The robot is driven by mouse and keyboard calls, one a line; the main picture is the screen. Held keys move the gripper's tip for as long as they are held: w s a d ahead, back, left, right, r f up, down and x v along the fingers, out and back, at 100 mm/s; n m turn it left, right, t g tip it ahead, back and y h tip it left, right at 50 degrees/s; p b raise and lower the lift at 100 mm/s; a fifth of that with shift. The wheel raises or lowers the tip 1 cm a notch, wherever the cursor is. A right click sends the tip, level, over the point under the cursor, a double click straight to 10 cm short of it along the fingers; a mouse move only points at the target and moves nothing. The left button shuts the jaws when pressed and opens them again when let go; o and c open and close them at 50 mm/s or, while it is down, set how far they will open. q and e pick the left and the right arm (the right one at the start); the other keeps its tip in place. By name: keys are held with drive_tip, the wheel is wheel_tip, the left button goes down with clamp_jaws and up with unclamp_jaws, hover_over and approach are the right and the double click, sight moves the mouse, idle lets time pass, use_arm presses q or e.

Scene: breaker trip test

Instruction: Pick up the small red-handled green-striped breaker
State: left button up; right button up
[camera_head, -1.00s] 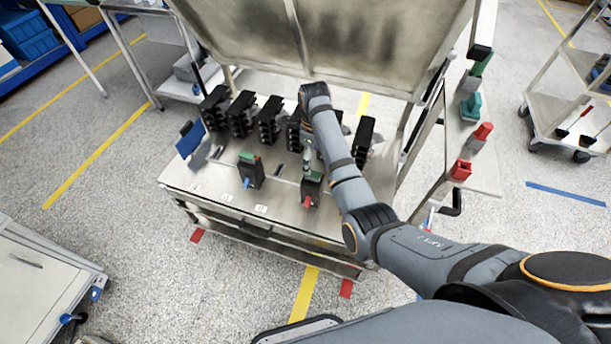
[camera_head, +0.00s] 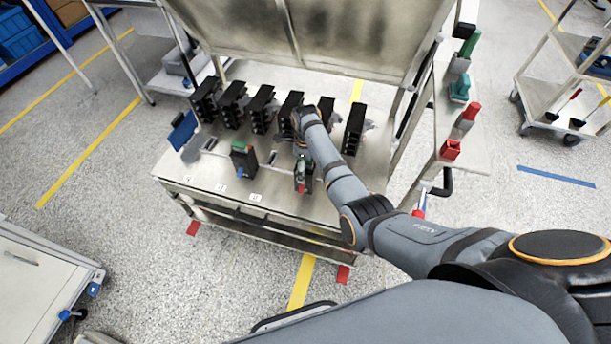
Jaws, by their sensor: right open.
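The small red-handled breaker (camera_head: 302,187) stands on the metal workbench top, right of centre, a dark block with its red handle facing the front. Its top is partly hidden by my right gripper (camera_head: 301,158), so its green stripe is hard to make out. My right gripper is open and points down right at the breaker's top; I cannot tell whether the fingers touch it. A similar breaker with a blue handle and green top (camera_head: 243,160) stands to the left. My left gripper is not in view.
A row of larger black breakers (camera_head: 262,108) stands along the back of the bench (camera_head: 215,180). A blue panel (camera_head: 183,130) is at its left. A side shelf at right holds red (camera_head: 450,149) and teal (camera_head: 460,88) items. The bench's front strip is clear.

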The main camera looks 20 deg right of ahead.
drive_tip(key=shift+r, duration=0.1)
clamp_jaws()
idle(0.4)
drive_tip(key=shift+r, duration=0.1)
